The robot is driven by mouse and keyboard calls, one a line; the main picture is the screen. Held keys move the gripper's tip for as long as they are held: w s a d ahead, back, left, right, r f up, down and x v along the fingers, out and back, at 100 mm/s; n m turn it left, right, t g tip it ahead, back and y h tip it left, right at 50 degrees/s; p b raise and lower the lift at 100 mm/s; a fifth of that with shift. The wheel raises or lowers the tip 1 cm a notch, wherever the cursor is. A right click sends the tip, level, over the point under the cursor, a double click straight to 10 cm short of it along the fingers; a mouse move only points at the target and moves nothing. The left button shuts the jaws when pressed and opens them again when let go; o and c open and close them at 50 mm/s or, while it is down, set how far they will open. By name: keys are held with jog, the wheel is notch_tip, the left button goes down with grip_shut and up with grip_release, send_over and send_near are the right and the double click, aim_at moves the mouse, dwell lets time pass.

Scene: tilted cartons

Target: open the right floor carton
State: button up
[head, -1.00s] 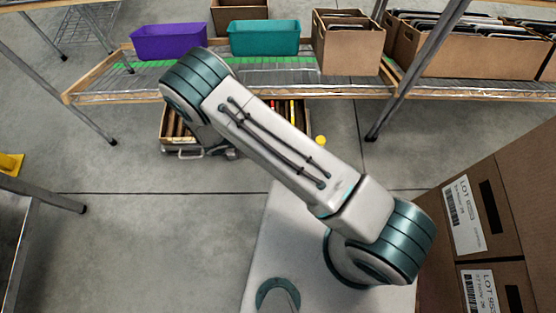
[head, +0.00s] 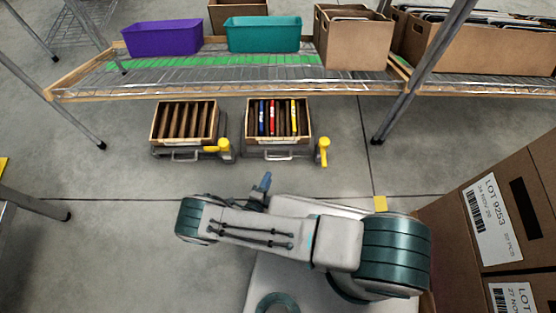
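Two open-topped cartons sit on low stands on the floor under the shelf. The right floor carton (head: 277,140) holds several upright items, with blue, red and yellow ones among dark slots. The left floor carton (head: 184,141) shows several brown dividers. Each stand has a grey front handle and a yellow-topped lever at its right, the right one being the right lever (head: 323,150) and the left one the left lever (head: 224,148). My arm lies folded across the foreground, below both cartons. The fingers of my gripper cannot be made out; a bluish tip shows above the arm.
A wire shelf (head: 90,86) spans above the cartons, carrying a purple bin (head: 162,38), a teal bin (head: 264,35) and brown boxes (head: 352,40). Metal posts stand at both sides. Stacked labelled boxes (head: 490,215) fill the right. Floor before the cartons is clear.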

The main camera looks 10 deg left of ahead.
aim_at(278, 159)
jog(key=b+x, duration=0.2)
jog(key=x, duration=0.9)
jog(key=shift+w+b, duration=0.1)
jog(key=shift+b, duration=0.3)
grip_shut()
